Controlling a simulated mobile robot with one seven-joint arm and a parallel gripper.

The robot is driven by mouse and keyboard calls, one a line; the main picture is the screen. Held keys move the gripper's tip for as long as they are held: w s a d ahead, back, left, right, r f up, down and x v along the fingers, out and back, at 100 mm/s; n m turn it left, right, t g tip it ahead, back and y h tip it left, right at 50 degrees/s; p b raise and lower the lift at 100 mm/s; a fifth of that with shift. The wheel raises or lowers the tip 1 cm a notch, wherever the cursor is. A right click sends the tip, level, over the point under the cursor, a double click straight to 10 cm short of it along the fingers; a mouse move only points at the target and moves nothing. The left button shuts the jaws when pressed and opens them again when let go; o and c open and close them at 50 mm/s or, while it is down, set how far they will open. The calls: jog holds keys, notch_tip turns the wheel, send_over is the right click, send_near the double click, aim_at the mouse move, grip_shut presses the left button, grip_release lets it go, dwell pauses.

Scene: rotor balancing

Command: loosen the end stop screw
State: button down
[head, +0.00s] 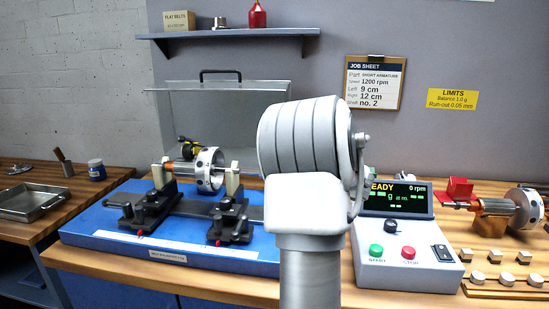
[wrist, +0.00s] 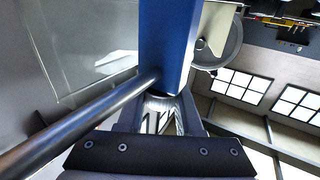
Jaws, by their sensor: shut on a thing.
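The balancing machine's blue bed (head: 160,225) stands at left in the head view, with a rotor (head: 206,170) lying across its black supports (head: 152,207). I cannot pick out the end stop screw in either view. My gripper (wrist: 163,103) shows in the wrist view, shut on a blue bar (wrist: 168,45). A steel rod (wrist: 75,128) meets the bar's lower end and runs to the lower left. In the head view my own arm hides the gripper and the machine's right end.
A clear guard (head: 250,100) with a black handle stands behind the machine. The control box (head: 405,250), with a lit display, is to the right of my arm. Another rotor (head: 510,208) and several small weights (head: 495,255) are at far right. A metal tray (head: 32,203) is at left.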

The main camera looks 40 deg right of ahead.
dwell(0.4)
jog(key=c, duration=0.6)
grip_release()
jog(key=s+d, duration=0.1)
jog(key=s, duration=0.4)
jog(key=s+d+p, duration=0.1)
jog(key=s, duration=0.5)
jog(key=s+d+p, duration=0.1)
jog(key=s, duration=0.5)
jog(key=shift+r, duration=0.1)
